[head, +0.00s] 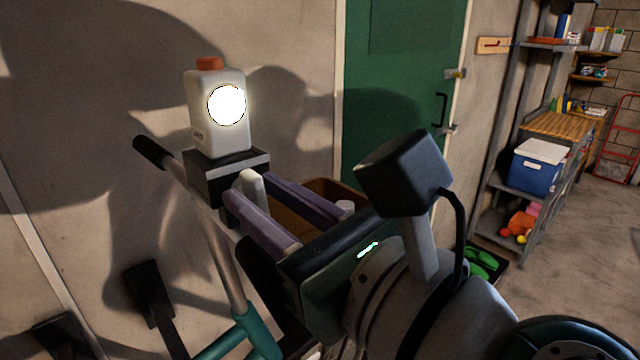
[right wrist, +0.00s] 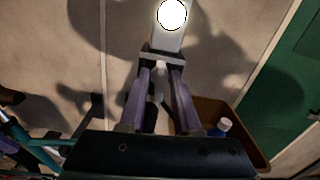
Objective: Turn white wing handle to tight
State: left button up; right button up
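The white wing handle (head: 252,188) sticks out from a black clamp (head: 212,180) under a white lamp (head: 207,125) with an orange top and a lit round face. The clamp sits at the grey bar of a teal-framed bike. My right gripper (head: 250,200) has its two purple fingers on either side of the handle. In the right wrist view, the handle (right wrist: 160,74) stands between the fingertips (right wrist: 161,84), with what look like narrow gaps on both sides. The gripper is open around it. The handle's lower part is hard to make out.
A brown bin (right wrist: 243,137) with a white-capped blue bottle (right wrist: 222,126) stands right of the fingers. A black handlebar grip (head: 150,152) juts out at left. A wall is behind the lamp, a green door (head: 392,90) beyond. Shelves (head: 540,190) stand at right.

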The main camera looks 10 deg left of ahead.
grip_shut()
jog(key=shift+m, duration=0.3)
jog(key=m+p, duration=0.1)
jog(key=m, duration=0.2)
jog(key=shift+d+m+p, duration=0.1)
jog(key=shift+m+p, duration=0.2)
jog(key=shift+p, duration=0.05)
jog(key=m+p, duration=0.1)
jog(key=m, duration=0.3)
jog(key=shift+w+m, duration=0.15)
jog(key=shift+m, duration=0.15)
jog(key=m, duration=0.3)
jog(key=m+p, duration=0.1)
jog(key=m, duration=0.2)
jog(key=m+p, duration=0.1)
jog(key=m, duration=0.3)
jog(key=shift+d+f, duration=0.1)
jog(key=shift+f, duration=0.15)
jog(key=shift+m, duration=0.3)
